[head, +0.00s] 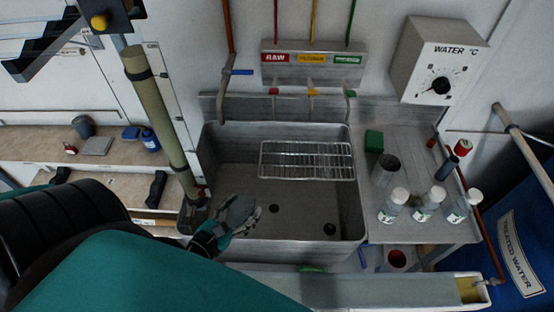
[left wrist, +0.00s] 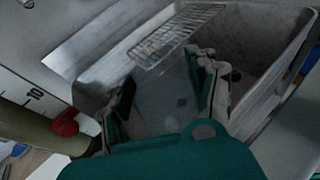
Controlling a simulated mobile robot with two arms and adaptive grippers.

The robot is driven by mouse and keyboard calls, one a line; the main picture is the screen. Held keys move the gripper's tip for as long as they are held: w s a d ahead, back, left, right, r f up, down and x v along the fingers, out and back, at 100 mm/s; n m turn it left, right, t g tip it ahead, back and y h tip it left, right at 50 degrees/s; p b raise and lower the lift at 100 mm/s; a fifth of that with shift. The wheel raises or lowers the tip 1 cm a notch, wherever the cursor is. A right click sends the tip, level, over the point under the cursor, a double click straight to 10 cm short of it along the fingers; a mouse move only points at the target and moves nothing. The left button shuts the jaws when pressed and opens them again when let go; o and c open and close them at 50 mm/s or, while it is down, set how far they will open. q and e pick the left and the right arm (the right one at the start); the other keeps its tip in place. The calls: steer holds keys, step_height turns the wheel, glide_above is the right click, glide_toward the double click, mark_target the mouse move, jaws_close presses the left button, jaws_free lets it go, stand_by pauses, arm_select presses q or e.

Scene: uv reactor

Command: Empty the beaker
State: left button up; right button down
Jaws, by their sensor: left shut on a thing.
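My left gripper (head: 237,219) reaches in from the left and is over the front left part of the steel sink (head: 357,215). It is shut on a clear, greyish beaker (head: 239,208). In the left wrist view, the beaker shows faintly as a see-through shape (left wrist: 170,98) between the two fingers (left wrist: 165,97), with the sink behind it. Its rim, its exact tilt and any liquid in it cannot be made out. My right gripper is not in view.
A wire rack (head: 307,160) spans the back of the sink. Taps (head: 312,93) in three colours hang above it. On the right drainboard stand several white-capped bottles (head: 427,203), a metal cup (head: 385,170) and a green block (head: 374,141). A tall pipe (head: 158,115) rises at the sink's left.

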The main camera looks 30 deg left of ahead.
arm_select(q)
steer(key=s+t+b, duration=0.1)
steer(key=b, duration=0.1)
steer(key=s+n+t+b, duration=0.1)
steer(key=b, duration=0.1)
steer(key=shift+a+f+t, duration=0.2)
steer(key=shift+a+t, duration=0.2)
steer(key=shift+s+a+r+t+b, duration=0.15)
steer(key=shift+s+t+b, duration=0.15)
steer(key=shift+b, duration=0.2)
